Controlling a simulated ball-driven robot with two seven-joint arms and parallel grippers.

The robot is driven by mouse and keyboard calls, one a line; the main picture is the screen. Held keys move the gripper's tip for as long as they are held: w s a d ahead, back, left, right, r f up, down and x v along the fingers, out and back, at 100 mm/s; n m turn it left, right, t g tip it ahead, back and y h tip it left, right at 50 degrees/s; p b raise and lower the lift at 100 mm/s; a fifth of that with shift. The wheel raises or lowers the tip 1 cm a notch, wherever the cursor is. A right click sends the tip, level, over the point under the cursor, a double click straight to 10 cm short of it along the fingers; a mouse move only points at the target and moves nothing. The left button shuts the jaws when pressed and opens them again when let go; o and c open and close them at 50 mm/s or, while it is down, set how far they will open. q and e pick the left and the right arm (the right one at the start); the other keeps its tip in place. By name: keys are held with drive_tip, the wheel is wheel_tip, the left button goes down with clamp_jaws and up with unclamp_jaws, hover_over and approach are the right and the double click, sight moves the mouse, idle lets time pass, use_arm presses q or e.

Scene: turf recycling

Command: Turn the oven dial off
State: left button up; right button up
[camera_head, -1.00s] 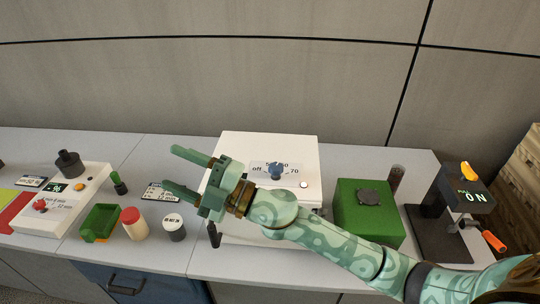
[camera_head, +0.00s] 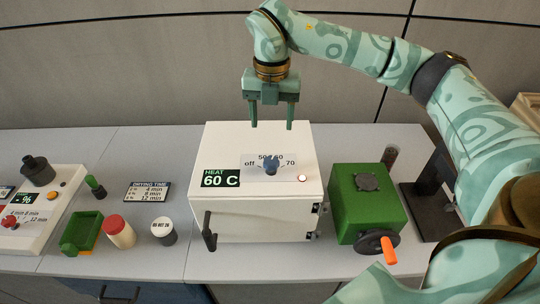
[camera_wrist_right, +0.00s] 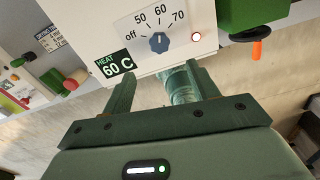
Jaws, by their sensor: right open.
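The white oven (camera_head: 225,143) sits on the counter. Its blue dial (camera_head: 270,166) is ringed by the marks off, 50, 60 and 70, with off at the left. The dial also shows in the right wrist view (camera_wrist_right: 158,42), its pointer up, near 60. A label (camera_head: 221,179) reads HEAT 60 C. My right gripper (camera_head: 272,126) is open and empty, fingers pointing down above the dial in the head view, apart from it. In the right wrist view the dial lies beyond the gap between the fingertips (camera_wrist_right: 163,78). My left gripper is not seen.
A green box (camera_head: 362,210) with an orange-handled crank stands just right of the oven. At the left are a drying-time sign (camera_head: 148,190), a white jar (camera_head: 164,231), a red-capped jar (camera_head: 120,232) and a green bin (camera_head: 82,232). The oven's dark handle (camera_head: 209,231) sticks out in front.

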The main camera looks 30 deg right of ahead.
sight(271, 160)
wheel_tip(271, 160, down, 12)
drive_tip(key=shift+f+b, duration=0.2)
drive_tip(key=shift+b, duration=0.1)
drive_tip(key=c, duration=1)
